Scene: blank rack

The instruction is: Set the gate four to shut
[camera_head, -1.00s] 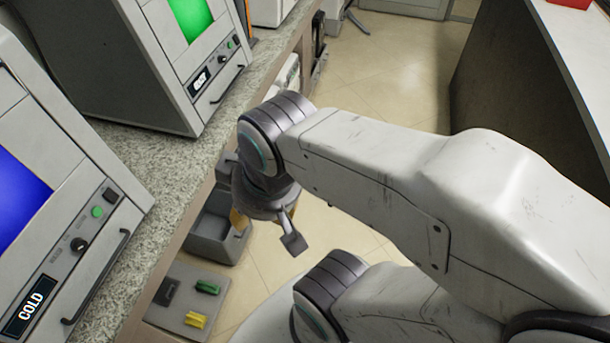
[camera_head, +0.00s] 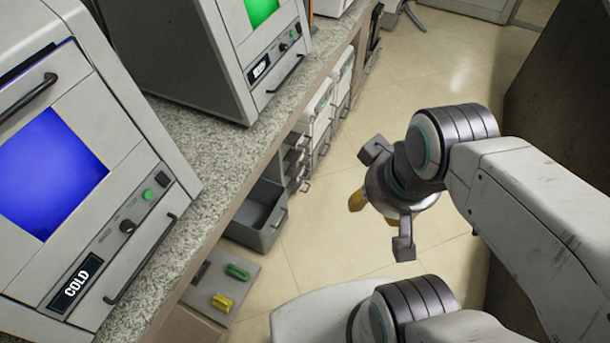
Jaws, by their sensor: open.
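I cannot make out anything marked as gate four in this view. My gripper (camera_head: 388,200) hangs over the open floor at the middle right, pointing down, with its fingers spread wide and nothing seen between them. It is to the right of the counter and apart from everything there. A grey plate (camera_head: 217,270) low beside the counter carries a green block-like part (camera_head: 237,271) and a yellow one (camera_head: 222,302). I cannot tell whether these belong to a gate.
A machine labelled COLD (camera_head: 150,255) with a blue screen stands on the speckled counter (camera_head: 205,145) at left. Another machine (camera_head: 185,50) with a green screen stands behind it. An open grey drawer (camera_head: 262,235) juts out below the counter. The tiled floor (camera_head: 395,95) is clear.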

